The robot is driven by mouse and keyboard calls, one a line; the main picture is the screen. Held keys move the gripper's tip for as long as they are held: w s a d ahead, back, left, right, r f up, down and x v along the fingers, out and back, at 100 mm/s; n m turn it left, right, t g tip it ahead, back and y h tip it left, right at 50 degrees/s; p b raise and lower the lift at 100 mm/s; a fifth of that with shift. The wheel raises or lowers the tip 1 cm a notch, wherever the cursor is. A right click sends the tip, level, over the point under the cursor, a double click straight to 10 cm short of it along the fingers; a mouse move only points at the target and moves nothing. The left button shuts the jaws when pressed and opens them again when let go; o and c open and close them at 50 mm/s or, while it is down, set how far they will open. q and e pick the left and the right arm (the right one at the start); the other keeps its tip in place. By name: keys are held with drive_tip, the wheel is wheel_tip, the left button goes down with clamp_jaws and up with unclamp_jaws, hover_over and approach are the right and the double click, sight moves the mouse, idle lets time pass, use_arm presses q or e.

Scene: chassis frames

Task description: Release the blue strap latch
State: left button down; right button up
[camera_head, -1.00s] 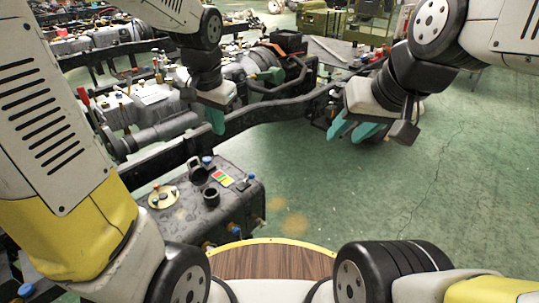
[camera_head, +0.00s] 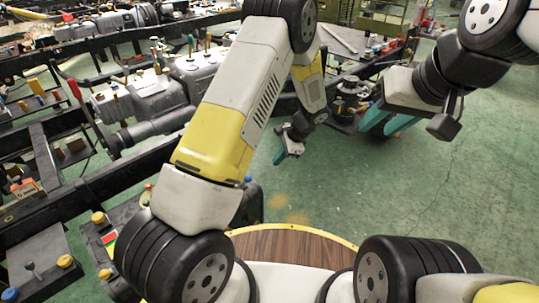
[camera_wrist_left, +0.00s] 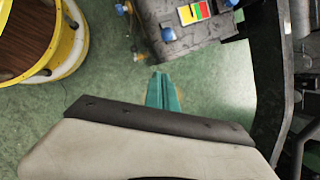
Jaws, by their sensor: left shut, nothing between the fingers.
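I cannot make out a blue strap latch in either view. A black box (camera_head: 100,235) with a red and green label is at the lower left of the head view, mostly hidden by my left arm. In the left wrist view the same box (camera_wrist_left: 210,38) is at the top, with blue knobs (camera_wrist_left: 168,35). My left gripper (camera_head: 290,148) is over the green floor to the right of the box, shut and empty. Its teal fingers (camera_wrist_left: 163,90) are together below the box in the wrist picture, apart from it. My right gripper (camera_head: 390,124) hangs at the right, its teal fingers apart.
Black chassis rails (camera_head: 130,165) carrying grey machine parts (camera_head: 145,95) fill the left and back. A dark rail (camera_wrist_left: 275,85) runs down the right of the wrist view. A round wood-topped, yellow-rimmed platform (camera_head: 285,250) is at the front. Green floor (camera_head: 440,200) is clear at right.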

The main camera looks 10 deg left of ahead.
sight(246, 181)
use_arm(q)
drive_tip(key=shift+w+d+f, duration=0.25)
drive_tip(key=shift+f, duration=0.4)
drive_tip(key=a+f, duration=0.8)
drive_tip(key=shift+s+f, duration=0.15)
drive_tip(key=shift+s, duration=0.05)
drive_tip(key=shift+a, duration=0.15)
drive_tip(key=shift+w+a+r, duration=0.15)
drive_tip(key=shift+w+r, duration=0.05)
drive_tip(key=shift+r, duration=0.05)
